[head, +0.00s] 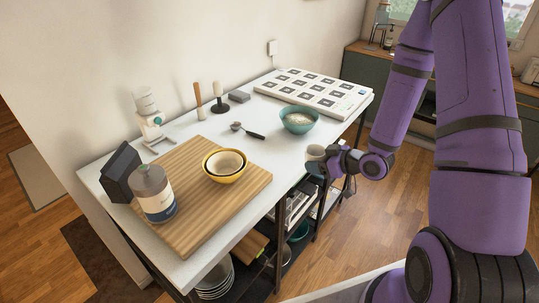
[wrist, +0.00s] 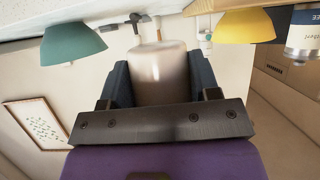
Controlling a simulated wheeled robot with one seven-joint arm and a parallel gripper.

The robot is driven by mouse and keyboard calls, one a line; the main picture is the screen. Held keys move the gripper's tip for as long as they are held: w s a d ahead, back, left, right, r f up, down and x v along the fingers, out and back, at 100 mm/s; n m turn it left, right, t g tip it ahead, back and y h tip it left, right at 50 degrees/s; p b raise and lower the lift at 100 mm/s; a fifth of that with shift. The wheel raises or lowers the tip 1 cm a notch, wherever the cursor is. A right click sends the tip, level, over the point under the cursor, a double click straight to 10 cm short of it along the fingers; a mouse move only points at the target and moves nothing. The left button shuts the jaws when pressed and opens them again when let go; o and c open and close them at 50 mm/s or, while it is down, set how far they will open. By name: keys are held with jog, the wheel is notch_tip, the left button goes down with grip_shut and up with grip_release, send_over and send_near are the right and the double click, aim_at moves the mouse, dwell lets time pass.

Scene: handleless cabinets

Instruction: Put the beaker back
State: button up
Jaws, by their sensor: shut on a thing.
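The beaker (wrist: 162,75) is a pale, off-white cylinder held between the two dark fingers of my gripper (wrist: 160,82) in the wrist view. In the head view the beaker (head: 315,153) shows as a small pale shape at the tip of my gripper (head: 322,158). My gripper is shut on it, near the front edge of the white table (head: 225,118), to the right of the yellow bowl. The wrist view appears upside down, with the table edge along the top. The beaker's far end and contents are hidden.
A wooden board (head: 205,200) carries a yellow bowl (head: 225,165) and a bottle (head: 154,193). A teal bowl (head: 298,119) and a dark-handled scoop (head: 247,130) stand farther back. A white panel with dark squares (head: 313,92) lies at the far end. Shelves below hold dishes.

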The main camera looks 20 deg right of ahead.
send_over(277, 160)
jog(key=shift+s+d+f, duration=0.1)
jog(key=shift+s+f, duration=0.05)
jog(key=shift+f, duration=2.35)
jog(key=shift+f, duration=0.1)
jog(key=o, duration=1.1)
